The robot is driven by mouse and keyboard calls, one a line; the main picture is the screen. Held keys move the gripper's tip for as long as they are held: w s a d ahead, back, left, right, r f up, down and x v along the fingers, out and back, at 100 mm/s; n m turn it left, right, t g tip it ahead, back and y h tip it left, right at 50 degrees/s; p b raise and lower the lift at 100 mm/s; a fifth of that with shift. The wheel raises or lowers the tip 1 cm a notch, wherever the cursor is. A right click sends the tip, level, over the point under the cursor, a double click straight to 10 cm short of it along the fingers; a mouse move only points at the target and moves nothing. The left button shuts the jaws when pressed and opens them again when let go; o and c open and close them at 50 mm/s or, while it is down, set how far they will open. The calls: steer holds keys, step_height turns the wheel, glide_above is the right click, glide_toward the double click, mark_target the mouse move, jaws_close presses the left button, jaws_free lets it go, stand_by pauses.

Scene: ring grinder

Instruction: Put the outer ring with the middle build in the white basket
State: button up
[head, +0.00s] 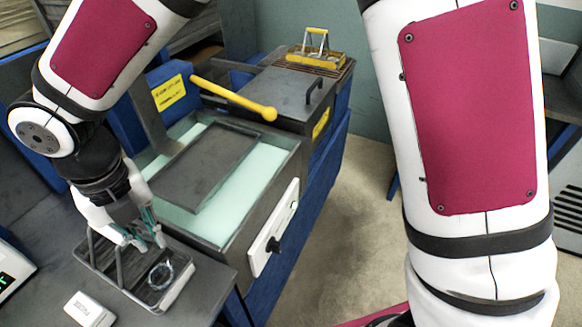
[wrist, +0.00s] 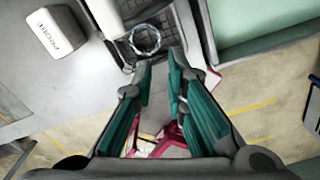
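One metallic ring (head: 165,272) lies in the right part of a grey basket (head: 178,297) with an upright handle, at the lower left of the head view. In the wrist view the ring (wrist: 145,39) rests on the basket's dark grid floor, beyond my fingertips. I cannot tell its build against other rings. My gripper (head: 140,238) is above the basket, left of the ring and near the handle. In the wrist view my gripper (wrist: 162,72) has its teal fingers apart with nothing between them. No clearly white basket can be made out.
A small white box (head: 90,309) stands left of the basket. A device with a green display (head: 8,280) is at the left edge. Right of the basket is a machine basin (head: 230,200) with pale green liquid. A yellow basket (head: 316,57) sits on the machine behind.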

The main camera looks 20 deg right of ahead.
steer(key=w+d+r+m+t+h, duration=0.1)
steer(key=d+r+m, duration=0.4)
steer(key=d+m, duration=0.55)
steer(key=w+d+r+m+t+h, duration=0.1)
steer(key=d+r+m, duration=0.4)
steer(key=d+m, duration=0.5)
steer(key=s+d+r+m+t+y, duration=0.1)
steer(key=s+d+m, duration=0.4)
steer(key=m, duration=0.5)
steer(key=s+d+r+m+t+y, duration=0.1)
steer(key=s+d+r+m, duration=0.2)
steer(key=d+m, duration=0.6)
steer(key=s+m, duration=0.2)
steer(key=shift+s+r, duration=0.15)
steer(key=shift+s, duration=0.2)
